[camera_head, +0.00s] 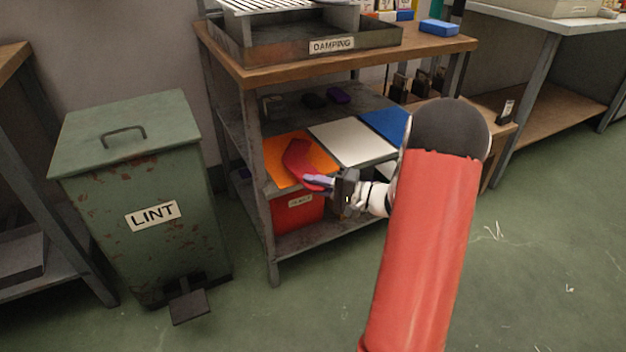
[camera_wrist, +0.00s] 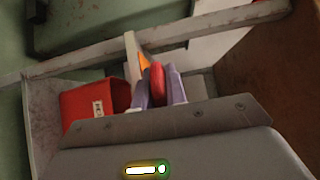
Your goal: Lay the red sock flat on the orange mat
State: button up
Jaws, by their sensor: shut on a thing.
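The red sock (camera_head: 297,158) is at the orange mat (camera_head: 322,157) on the middle shelf of the workbench. In the head view its far part overlaps the mat and its near end is in my gripper (camera_head: 322,182). My gripper is shut on the sock from the shelf's front edge. In the wrist view the sock (camera_wrist: 157,82) shows as a narrow red strip between the two pale purple fingers (camera_wrist: 158,90). A small bit of the orange mat (camera_wrist: 144,62) shows behind it. I cannot tell whether the sock touches the mat.
A white mat (camera_head: 352,141) and a blue mat (camera_head: 386,123) lie to the right on the same shelf. A red bin (camera_head: 297,212) stands below. The bench top with a damping tray (camera_head: 330,46) is overhead. A green lint bin (camera_head: 140,200) stands left.

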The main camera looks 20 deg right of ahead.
jog(key=shift+f, duration=0.9)
jog(key=o, duration=1.2)
jog(key=shift+f+b, duration=0.65)
jog(key=shift+b, duration=0.35)
jog(key=shift+b+v, duration=0.85)
jog(key=shift+v, duration=3.15)
jog(key=shift+a+r, duration=0.1)
jog(key=shift+r, duration=0.05)
